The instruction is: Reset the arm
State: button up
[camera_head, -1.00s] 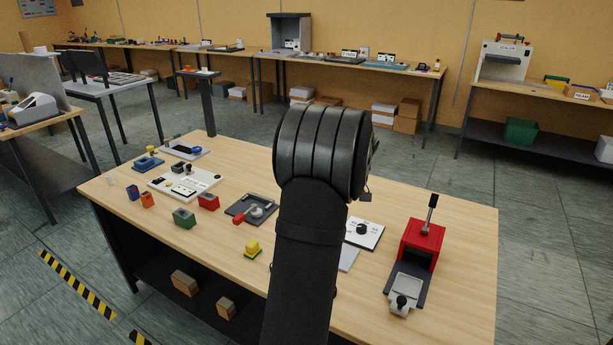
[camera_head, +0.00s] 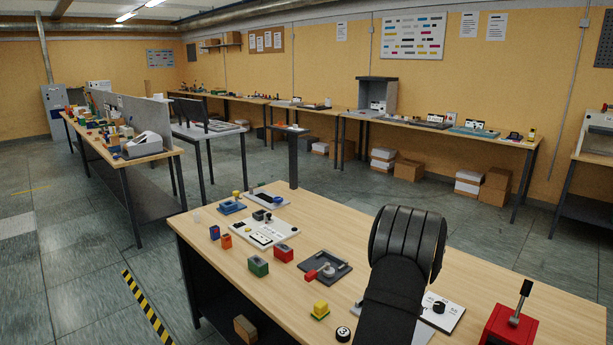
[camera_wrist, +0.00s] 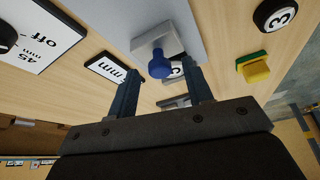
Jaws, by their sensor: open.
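My arm (camera_head: 405,255) rises over the front of the wooden table in the head view, and its black ribbed joint covers part of the tabletop. My gripper is hidden in the head view. In the wrist view my gripper (camera_wrist: 163,90) is open, with its two dark fingers apart. A blue knob (camera_wrist: 159,66) on a light plate appears between and beyond the fingertips. I cannot tell how far it is from them. Nothing is visibly held.
On the wooden table (camera_head: 220,240) stand a red lever press (camera_head: 508,326), a yellow button block (camera_head: 320,309), a green box (camera_head: 258,266), a red box (camera_head: 284,253) and a white panel (camera_head: 284,230). A round black "3" piece (camera_head: 343,334) lies near the front edge.

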jog(key=shift+s+d, duration=0.4)
jog(key=shift+d, duration=0.05)
jog(key=shift+a, duration=0.1)
